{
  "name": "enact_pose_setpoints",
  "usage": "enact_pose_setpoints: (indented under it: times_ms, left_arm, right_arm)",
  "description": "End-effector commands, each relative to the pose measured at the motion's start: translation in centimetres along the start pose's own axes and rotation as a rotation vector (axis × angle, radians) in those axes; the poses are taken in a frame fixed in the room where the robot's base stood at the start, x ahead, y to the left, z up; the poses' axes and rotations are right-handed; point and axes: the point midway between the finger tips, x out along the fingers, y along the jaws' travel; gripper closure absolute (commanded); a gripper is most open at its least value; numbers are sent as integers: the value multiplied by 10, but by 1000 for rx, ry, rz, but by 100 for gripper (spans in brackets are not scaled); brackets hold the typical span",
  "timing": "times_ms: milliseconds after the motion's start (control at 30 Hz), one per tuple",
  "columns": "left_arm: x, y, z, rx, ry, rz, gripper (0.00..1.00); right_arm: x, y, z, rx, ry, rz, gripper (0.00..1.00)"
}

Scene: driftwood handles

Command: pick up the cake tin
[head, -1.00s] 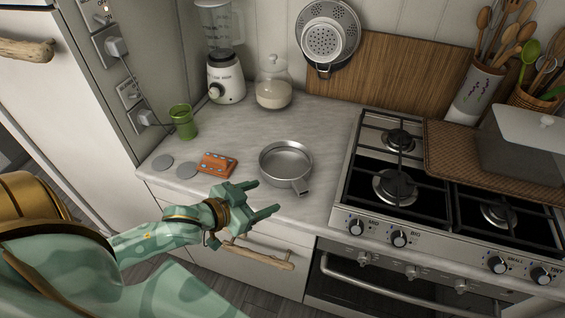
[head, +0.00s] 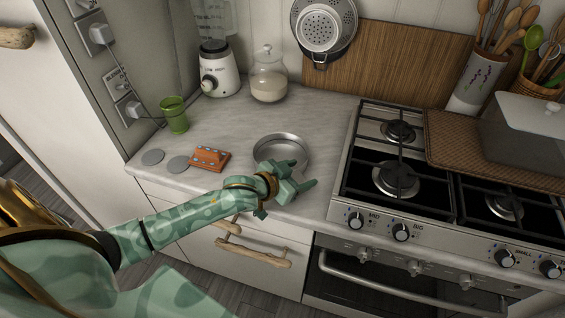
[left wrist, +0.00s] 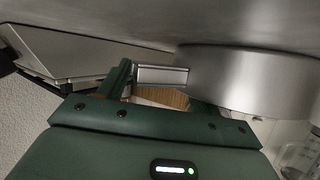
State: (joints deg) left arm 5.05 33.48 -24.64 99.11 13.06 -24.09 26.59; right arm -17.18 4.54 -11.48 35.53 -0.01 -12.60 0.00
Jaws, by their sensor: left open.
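The cake tin (head: 280,147) is a round, shallow, silvery metal pan sitting on the grey counter (head: 232,115), left of the stove. My left gripper (head: 299,174) is open at the tin's near right side, and it covers the tin's short handle in the head view. In the left wrist view the tin's wall (left wrist: 250,80) fills the upper right. Its handle (left wrist: 161,76) shows between the open fingers of the left gripper (left wrist: 163,92). I cannot tell whether a finger touches it. My right gripper is not in view.
A green cup (head: 174,115), a blender (head: 219,70) and a glass jar (head: 269,76) stand behind. The gas stove (head: 397,178) borders on the right. Driftwood drawer handles (head: 254,252) stick out below.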

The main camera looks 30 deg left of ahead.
Motion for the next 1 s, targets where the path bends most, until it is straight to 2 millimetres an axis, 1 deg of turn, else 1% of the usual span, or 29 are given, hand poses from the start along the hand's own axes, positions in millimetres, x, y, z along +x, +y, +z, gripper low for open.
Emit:
enact_pose_setpoints:
  times_ms: [200,233,267,300,367,400,800,933,1000]
  left_arm:
    - [1,0,-1,0,0,0,36]
    - [1,0,-1,0,0,0,41]
    - [1,0,-1,0,0,0,50]
    - [1,0,-1,0,0,0,61]
    - [1,0,-1,0,0,0,78]
    - [1,0,0,0,-1,0,82]
    - [0,0,0,0,-6,1,82]
    - [-4,-1,-10,1,-5,0,82]
    - [-9,-2,-23,2,-1,0,82]
  right_arm:
    - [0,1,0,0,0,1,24]
    - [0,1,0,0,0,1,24]
    - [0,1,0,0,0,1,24]
    - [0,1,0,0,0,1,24]
    - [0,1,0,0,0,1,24]
    - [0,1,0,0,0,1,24]
    - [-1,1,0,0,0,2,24]
    - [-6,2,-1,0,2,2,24]
    - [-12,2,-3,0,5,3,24]
